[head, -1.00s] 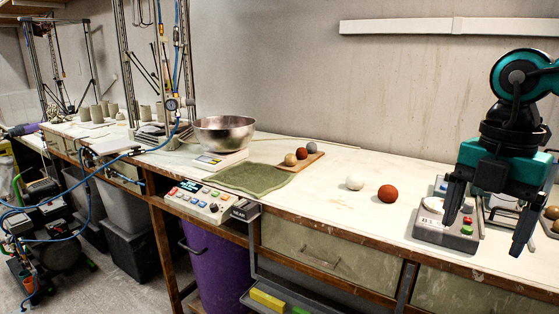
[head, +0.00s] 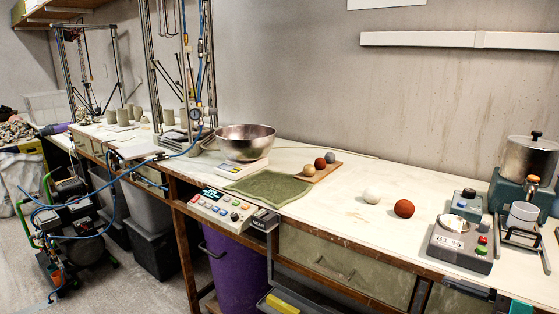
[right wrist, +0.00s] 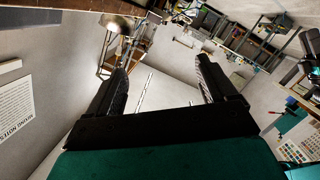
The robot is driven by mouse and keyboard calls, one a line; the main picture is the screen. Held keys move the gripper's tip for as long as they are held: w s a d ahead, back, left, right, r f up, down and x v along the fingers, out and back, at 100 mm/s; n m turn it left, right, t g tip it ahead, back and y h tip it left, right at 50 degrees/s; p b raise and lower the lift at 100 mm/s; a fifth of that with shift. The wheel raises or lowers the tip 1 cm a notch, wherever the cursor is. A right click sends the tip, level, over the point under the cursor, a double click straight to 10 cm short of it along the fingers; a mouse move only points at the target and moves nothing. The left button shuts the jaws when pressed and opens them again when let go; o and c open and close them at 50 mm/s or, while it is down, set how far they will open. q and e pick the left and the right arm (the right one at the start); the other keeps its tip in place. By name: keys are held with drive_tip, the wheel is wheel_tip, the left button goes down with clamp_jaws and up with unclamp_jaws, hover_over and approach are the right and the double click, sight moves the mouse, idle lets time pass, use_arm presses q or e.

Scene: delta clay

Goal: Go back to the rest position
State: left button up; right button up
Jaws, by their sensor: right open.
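My right gripper (right wrist: 160,85) shows in the right wrist view with its two dark fingers spread apart and nothing between them. Past the fingers are a pale wall and floor, far from the fingertips. My left gripper is in neither view.
The workbench (head: 340,215) holds a steel bowl (head: 245,138), a green cloth (head: 268,188), a board with clay balls (head: 322,172), a white ball (head: 372,196), a red-brown ball (head: 404,208), a grey button box (head: 462,243) and a metal pot (head: 528,158).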

drive_tip(key=s+a+f+m+t+h+p, duration=0.1)
drive_tip(key=s+f+m+h, duration=0.1)
drive_tip(key=f+m+h, duration=0.3)
drive_tip(key=s+a+f+m+t+h+p, duration=0.1)
drive_tip(key=s+a+f+m+h, duration=0.1)
drive_tip(key=f+m, duration=0.3)
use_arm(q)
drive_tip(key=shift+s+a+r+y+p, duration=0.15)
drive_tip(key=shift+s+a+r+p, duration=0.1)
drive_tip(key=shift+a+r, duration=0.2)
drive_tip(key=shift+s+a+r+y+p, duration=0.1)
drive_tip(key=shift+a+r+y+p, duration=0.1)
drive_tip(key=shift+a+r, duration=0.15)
use_arm(e)
drive_tip(key=s+a+f+m+g+h, duration=0.1)
drive_tip(key=s+a+f+m+g, duration=0.1)
drive_tip(key=s+a+f, duration=0.4)
drive_tip(key=a+f+g, duration=0.1)
drive_tip(key=a+f, duration=0.2)
drive_tip(key=a, duration=0.1)
drive_tip(key=shift+s+a+m+g+h, duration=0.3)
drive_tip(key=shift+a+m+h, duration=0.05)
drive_tip(key=shift+m+h, duration=0.05)
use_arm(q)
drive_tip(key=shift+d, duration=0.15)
